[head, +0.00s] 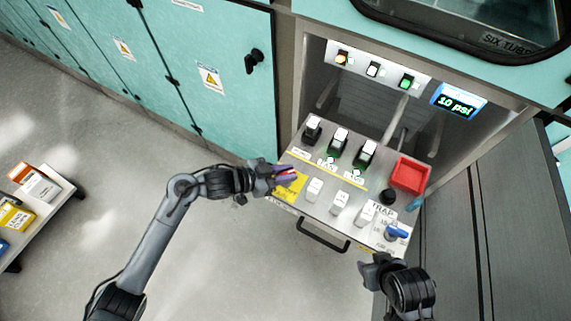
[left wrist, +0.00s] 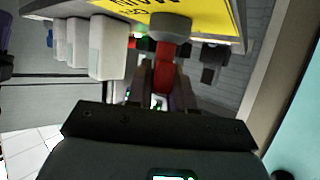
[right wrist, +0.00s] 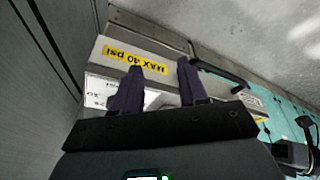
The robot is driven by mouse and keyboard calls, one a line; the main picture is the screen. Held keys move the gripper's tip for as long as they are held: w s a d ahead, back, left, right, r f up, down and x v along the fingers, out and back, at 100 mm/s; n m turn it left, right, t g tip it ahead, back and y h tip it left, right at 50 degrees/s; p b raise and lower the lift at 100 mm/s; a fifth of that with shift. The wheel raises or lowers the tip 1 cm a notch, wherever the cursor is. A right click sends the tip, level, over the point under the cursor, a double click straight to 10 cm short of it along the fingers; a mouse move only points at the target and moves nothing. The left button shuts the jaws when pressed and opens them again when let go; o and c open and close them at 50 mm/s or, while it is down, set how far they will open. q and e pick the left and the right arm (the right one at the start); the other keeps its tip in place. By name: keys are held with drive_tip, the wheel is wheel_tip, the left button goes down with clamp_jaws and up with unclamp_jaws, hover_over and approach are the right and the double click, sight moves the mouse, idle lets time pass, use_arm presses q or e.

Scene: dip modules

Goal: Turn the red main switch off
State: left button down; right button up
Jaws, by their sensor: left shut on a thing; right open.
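The red main switch (left wrist: 166,65) is a red handle on a round grey base, beside a yellow label (left wrist: 205,15) at the panel's left front. In the head view only a bit of its red (head: 287,172) shows between my left fingers. My left gripper (head: 285,173) is shut on the red handle; in the left wrist view its fingers (left wrist: 163,88) stand on both sides of it. My right gripper (head: 378,268) is open and empty near the front right corner of the panel. In the right wrist view its fingers (right wrist: 155,85) are apart before the panel's front edge.
The tilted metal panel (head: 315,208) carries several black and white switches, a red tray (head: 410,174), a black knob (head: 388,196) and a blue valve handle (head: 396,232). A black drawer handle (head: 322,236) juts out in front. A pressure display (head: 458,101) reads 10 psi. A cart (head: 40,215) stands far left.

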use_arm(q)
drive_tip(key=shift+w+m+g+h, duration=0.15)
drive_tip(key=shift+m+g+h, duration=0.25)
drive_tip(key=shift+m+g, duration=0.65)
drive_tip(key=m+g+b, duration=0.3)
drive_tip(key=g+b, duration=0.1)
drive_tip(key=b, duration=0.2)
drive_tip(key=m+g+y+b, duration=0.1)
drive_tip(key=m+g+b, duration=0.3)
drive_tip(key=b, duration=0.3)
drive_tip(key=shift+f, duration=0.2)
drive_tip(key=shift+r+m+g+b, duration=0.2)
drive_tip(key=shift+m+g+b, duration=0.4)
drive_tip(key=shift+b, duration=0.55)
drive_tip(key=shift+y, duration=0.3)
drive_tip(key=c, duration=1.1)
unclamp_jaws()
drive_tip(key=shift+g, duration=0.25)
drive_tip(key=shift+s+d, duration=0.1)
drive_tip(key=shift+s, duration=0.1)
drive_tip(key=shift+w+r, duration=0.1)
